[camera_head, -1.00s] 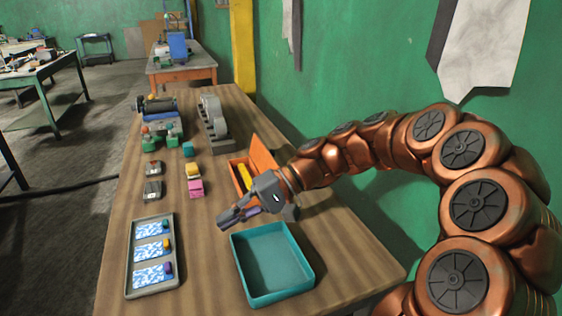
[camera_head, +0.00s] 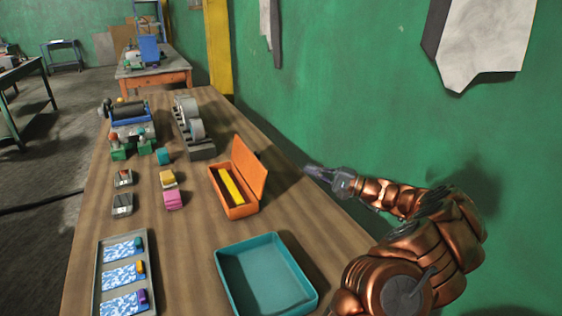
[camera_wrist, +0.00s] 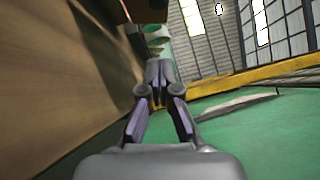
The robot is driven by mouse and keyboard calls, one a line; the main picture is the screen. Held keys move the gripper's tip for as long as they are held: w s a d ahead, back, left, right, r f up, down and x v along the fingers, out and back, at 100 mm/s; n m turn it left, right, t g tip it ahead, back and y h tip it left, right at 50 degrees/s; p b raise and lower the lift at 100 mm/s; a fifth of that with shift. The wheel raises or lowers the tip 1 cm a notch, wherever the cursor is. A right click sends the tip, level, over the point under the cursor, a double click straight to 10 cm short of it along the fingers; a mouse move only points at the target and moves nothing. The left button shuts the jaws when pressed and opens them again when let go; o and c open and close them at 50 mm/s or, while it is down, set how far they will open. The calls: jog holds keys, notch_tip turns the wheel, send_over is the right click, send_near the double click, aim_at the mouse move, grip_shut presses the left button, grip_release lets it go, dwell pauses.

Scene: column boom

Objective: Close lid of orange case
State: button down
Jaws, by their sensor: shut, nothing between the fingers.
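The orange case (camera_head: 238,211) sits on the wooden table in the head view, with a yellow bar (camera_head: 231,187) inside. Its orange lid (camera_head: 250,166) stands up, open, along the right side of the case. My gripper (camera_head: 310,169) is to the right of the lid, near the green wall and apart from the case. In the wrist view my gripper (camera_wrist: 158,68) has its fingertips together with nothing held. An orange-brown part at the top edge of the wrist view is cut off, and I cannot tell what it is.
A teal tray (camera_head: 262,278) lies in front of the case. A grey tray with patterned cards (camera_head: 124,249) is at the front left. Pink (camera_head: 173,200) and yellow (camera_head: 168,179) blocks stand left of the case. A grey machine (camera_head: 193,128) stands behind it. The green wall (camera_head: 330,120) is close on the right.

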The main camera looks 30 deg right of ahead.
aim_at(251, 164)
jog(key=p+x, duration=0.1)
jog(key=x, duration=0.8)
jog(key=shift+w+a, duration=0.15)
jog(key=shift+a, duration=0.15)
jog(key=shift+w+a+r, duration=0.1)
jog(key=shift+a+r, duration=0.05)
jog(key=shift+a, duration=0.3)
jog(key=shift+a+r, duration=0.2)
jog(key=shift+a, duration=0.3)
jog(key=shift+w+a+r+p, duration=0.15)
jog(key=shift+a+p, duration=0.15)
jog(key=shift+a, duration=0.75)
jog(key=shift+a, duration=0.1)
